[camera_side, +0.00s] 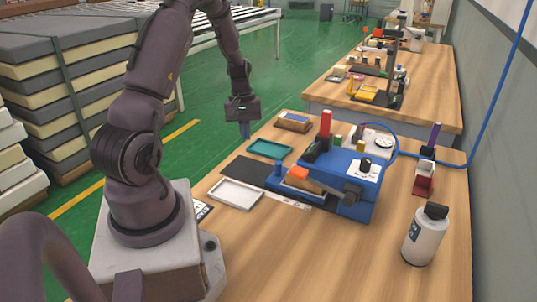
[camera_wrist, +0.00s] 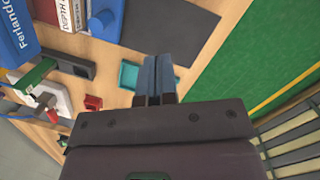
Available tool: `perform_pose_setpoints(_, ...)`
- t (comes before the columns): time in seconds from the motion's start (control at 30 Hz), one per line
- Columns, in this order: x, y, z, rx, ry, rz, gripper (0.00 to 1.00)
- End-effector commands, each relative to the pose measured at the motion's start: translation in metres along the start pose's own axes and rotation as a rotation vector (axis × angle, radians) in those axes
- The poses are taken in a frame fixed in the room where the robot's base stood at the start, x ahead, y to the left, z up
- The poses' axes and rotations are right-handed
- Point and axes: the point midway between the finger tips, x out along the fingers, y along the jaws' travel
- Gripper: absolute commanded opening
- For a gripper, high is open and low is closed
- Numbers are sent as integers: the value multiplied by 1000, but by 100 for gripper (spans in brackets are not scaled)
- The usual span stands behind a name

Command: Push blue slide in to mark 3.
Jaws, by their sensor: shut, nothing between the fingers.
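In the wrist view the blue slide's knob (camera_wrist: 104,20) is at the top, beside the scale strip (camera_wrist: 70,14) lettered "DEPTH". My gripper (camera_side: 244,136) is shut and empty, raised up and left of the slide, near the bench's far-left edge.
A teal tray (camera_side: 262,156) lies beyond the slide, a white tray (camera_side: 237,205) nearer. A dark mat (camera_side: 236,172) lies left of the machine. A white bottle (camera_side: 425,235) and red stand (camera_side: 424,180) are at right. Stacked mattresses (camera_side: 70,80) stand left.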

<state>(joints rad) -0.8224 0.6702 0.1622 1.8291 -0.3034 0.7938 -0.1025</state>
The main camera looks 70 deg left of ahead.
Motion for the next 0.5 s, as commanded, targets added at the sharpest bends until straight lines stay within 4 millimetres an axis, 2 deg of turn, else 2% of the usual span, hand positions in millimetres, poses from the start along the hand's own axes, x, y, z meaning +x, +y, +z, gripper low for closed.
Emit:
perform_pose_setpoints(0.03,8,-19,-6,-249,-35,48,0)
perform_pose_setpoints(0.1,12,-29,-12,-554,-79,115,0)
perform_pose_setpoints(0.2,13,-29,-17,-853,-129,185,0)
perform_pose_setpoints(0.3,10,-21,-18,-997,-161,219,0)
perform_pose_setpoints(0.5,21,-17,-16,-1051,-175,218,0)
